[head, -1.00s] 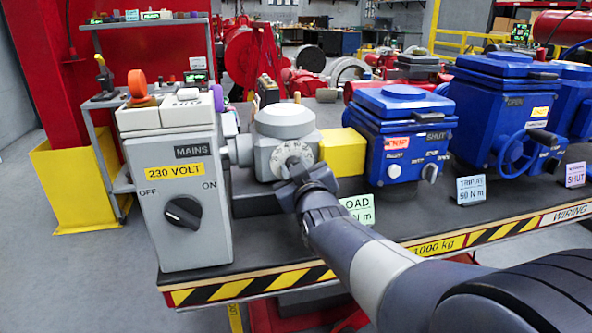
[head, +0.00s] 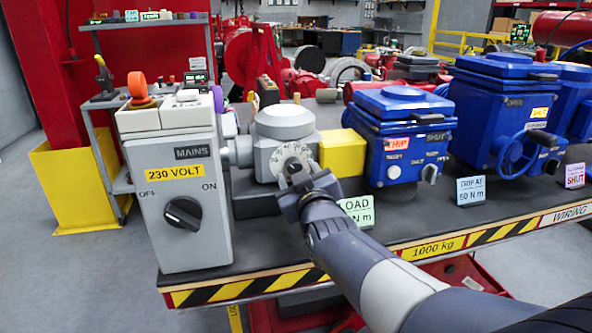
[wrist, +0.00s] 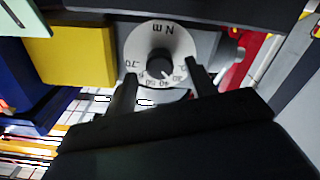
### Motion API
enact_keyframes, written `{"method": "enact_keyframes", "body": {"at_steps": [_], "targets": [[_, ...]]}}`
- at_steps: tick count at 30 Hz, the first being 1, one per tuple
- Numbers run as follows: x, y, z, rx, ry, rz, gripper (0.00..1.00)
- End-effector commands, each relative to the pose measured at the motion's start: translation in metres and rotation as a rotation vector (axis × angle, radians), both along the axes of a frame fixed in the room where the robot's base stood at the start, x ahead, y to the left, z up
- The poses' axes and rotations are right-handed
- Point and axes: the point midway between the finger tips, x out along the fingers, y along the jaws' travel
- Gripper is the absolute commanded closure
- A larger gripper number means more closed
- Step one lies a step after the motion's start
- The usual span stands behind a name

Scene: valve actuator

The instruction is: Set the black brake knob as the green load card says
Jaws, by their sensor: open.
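The black brake knob (wrist: 160,63) sits at the centre of a round white dial (wrist: 145,40) marked N m, which appears upside down in the wrist view. A small pale mark on the knob points to the lower right there. In the head view the dial (head: 291,154) faces front on the grey brake housing. My gripper (wrist: 162,69) is open, its fingertips either side of the knob's line and close to the dial; contact is unclear. In the head view my gripper (head: 299,174) covers the lower dial.
A grey mains box (head: 178,235) with a large black switch (head: 183,214) stands left of the dial. A yellow block (head: 343,152) and blue actuators (head: 403,125) stand to the right. The bench's striped front edge (head: 250,286) runs below my arm.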

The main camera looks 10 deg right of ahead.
Motion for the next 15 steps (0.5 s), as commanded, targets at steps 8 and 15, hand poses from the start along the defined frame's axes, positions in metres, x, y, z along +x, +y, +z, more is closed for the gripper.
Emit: {"method": "enact_keyframes", "body": {"at_steps": [8,15], "targets": [[-0.048,0.000,0.002,0.000,-0.003,0.000,0.47],[-0.074,0.000,0.001,0.000,-0.001,0.000,0.47]]}}
